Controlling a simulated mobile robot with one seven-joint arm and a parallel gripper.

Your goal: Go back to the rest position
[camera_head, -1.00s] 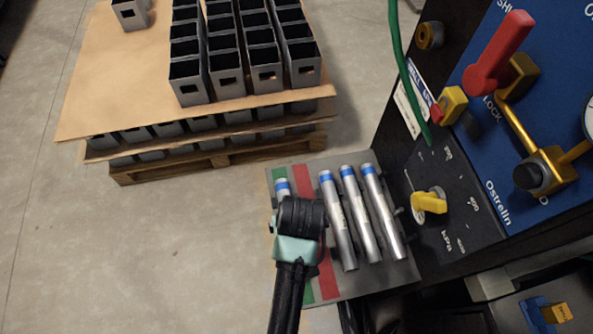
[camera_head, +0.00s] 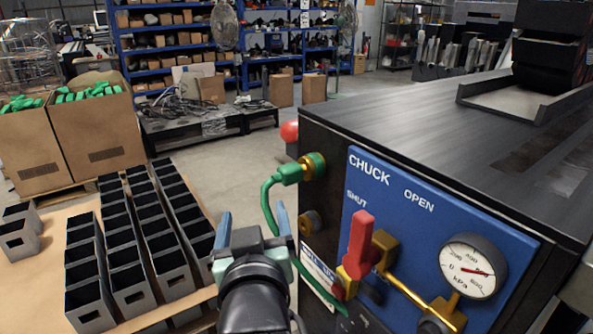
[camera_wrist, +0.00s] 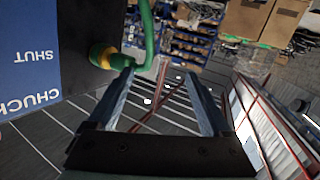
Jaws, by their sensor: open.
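My gripper (camera_head: 252,228) is raised in the lower middle of the head view, left of the blue chuck panel (camera_head: 398,262). Its two blue-grey fingers stand apart and point away from the head camera, with nothing between them. In the wrist view the open fingers (camera_wrist: 168,95) frame empty space, with floor and shelves far beyond. The tray with metal tubes is out of view in both current frames.
A green hose (camera_head: 268,200) runs from a brass fitting close to the right finger. A red lever (camera_head: 360,245) and a gauge (camera_head: 472,268) are on the panel. Grey box parts (camera_head: 130,250) stand on cardboard at left. Cartons (camera_head: 95,130) stand behind.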

